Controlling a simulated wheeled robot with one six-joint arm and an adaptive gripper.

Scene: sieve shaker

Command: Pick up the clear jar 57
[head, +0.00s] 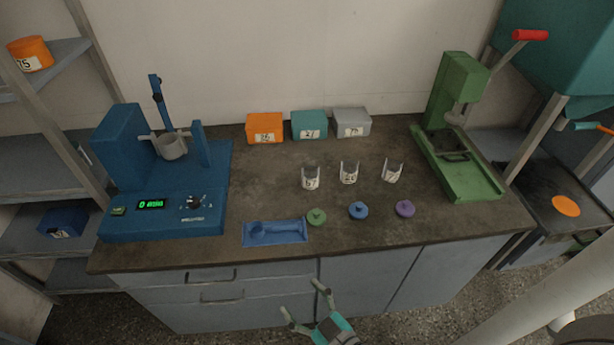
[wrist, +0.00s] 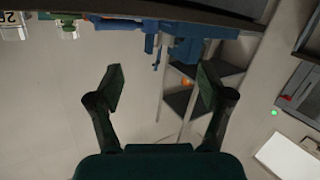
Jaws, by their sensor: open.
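Three clear jars with white labels stand in a row on the dark worktop in the head view. The left one (head: 311,178) has a small label that seems to read 57. The middle jar (head: 349,173) and right jar (head: 392,171) have labels too small to read surely. My gripper (head: 302,299) is open and empty, in front of the bench's front edge and well apart from the jars. In the wrist view my gripper (wrist: 160,84) has its fingers spread with nothing between them. Parts of two labelled jars show at that view's top left, one cut off.
Green (head: 317,217), blue (head: 358,210) and purple (head: 405,209) lids lie in front of the jars. A blue tray (head: 250,240) lies at the front edge. A blue shaker (head: 120,145) stands left, a green press (head: 470,180) right, and orange, teal and grey boxes behind.

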